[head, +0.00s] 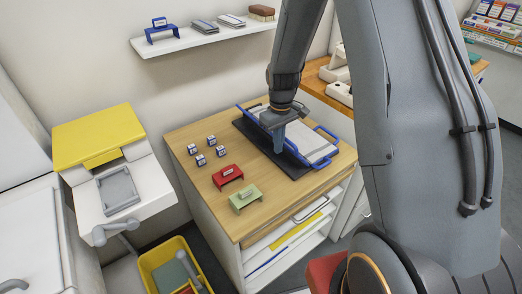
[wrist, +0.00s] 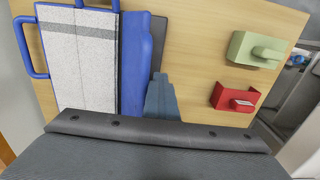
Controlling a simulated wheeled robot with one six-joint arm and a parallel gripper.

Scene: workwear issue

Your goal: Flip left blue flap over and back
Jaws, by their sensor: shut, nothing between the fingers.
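A flat board with a pale grey-white panel (wrist: 85,65) lies on the wooden cabinet top, with a dark mat (head: 252,140) under its left side. The left blue flap (wrist: 133,60) runs along the panel's edge as a long blue strip; I cannot tell whether it lies flat or stands tilted. In the head view part of the flap (head: 294,152) is hidden by my gripper (head: 279,148). My gripper points down beside the flap, shut and empty. In the wrist view its fingers (wrist: 161,82) are next to the flap; contact is unclear.
A red holder (head: 228,176), a green holder (head: 245,199) and several small labelled blocks (head: 201,160) stand left of the mat. A wall shelf (head: 200,38) hangs behind.

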